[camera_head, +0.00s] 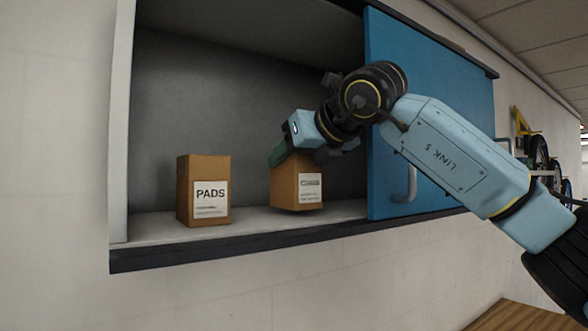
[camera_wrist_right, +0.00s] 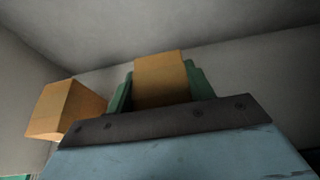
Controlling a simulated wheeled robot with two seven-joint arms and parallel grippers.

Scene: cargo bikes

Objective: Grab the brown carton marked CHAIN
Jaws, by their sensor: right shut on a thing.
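A brown carton (camera_head: 298,186) with a white label stands in the open wall cabinet, right of the other carton. Its label is too blurred to read surely, but it is not the PADS one. My right gripper (camera_head: 292,155) is over its top, shut on it; the gripper and wrist hide part of the top. In the right wrist view the carton (camera_wrist_right: 161,80) sits between the two green fingers. Its underside appears at or just above the shelf; I cannot tell whether it touches. My left gripper is not in view.
A brown carton marked PADS (camera_head: 204,190) stands to the left on the cabinet shelf (camera_head: 250,223); it also shows in the right wrist view (camera_wrist_right: 66,108). A blue sliding door (camera_head: 440,120) with a grey handle (camera_head: 405,186) covers the cabinet's right side, behind my arm.

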